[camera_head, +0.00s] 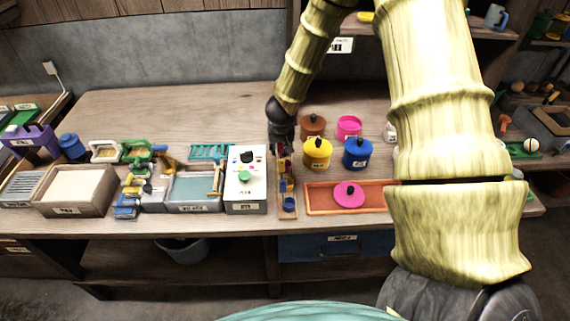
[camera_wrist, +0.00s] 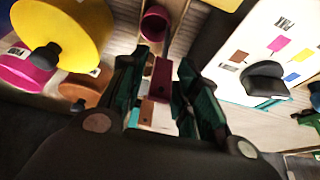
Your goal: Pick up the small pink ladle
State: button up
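A narrow wooden rack (camera_head: 287,208) stands between the white panel box and the orange tray and holds small coloured items, one blue (camera_head: 289,202). My gripper (camera_head: 282,146) points down over the rack's far end. In the wrist view my gripper's two dark green fingers (camera_wrist: 165,62) stand apart, with a dark red piece (camera_wrist: 160,80) visible between them. I cannot tell whether they touch it. A round, deep pink cup (camera_wrist: 155,24), perhaps the small pink ladle's bowl, lies just beyond the fingertips.
Right of the rack stand a yellow pot (camera_head: 317,152), a blue pot (camera_head: 357,153), a brown pot (camera_head: 312,126) and a pink pot (camera_head: 348,127). An orange tray (camera_head: 320,200) holds a pink lid (camera_head: 347,193). The white panel box (camera_head: 246,192) is close on the left.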

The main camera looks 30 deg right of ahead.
jog(key=shift+x, duration=1.75)
grip_shut()
notch_tip(320, 180, up, 10)
jog(key=p, duration=0.2)
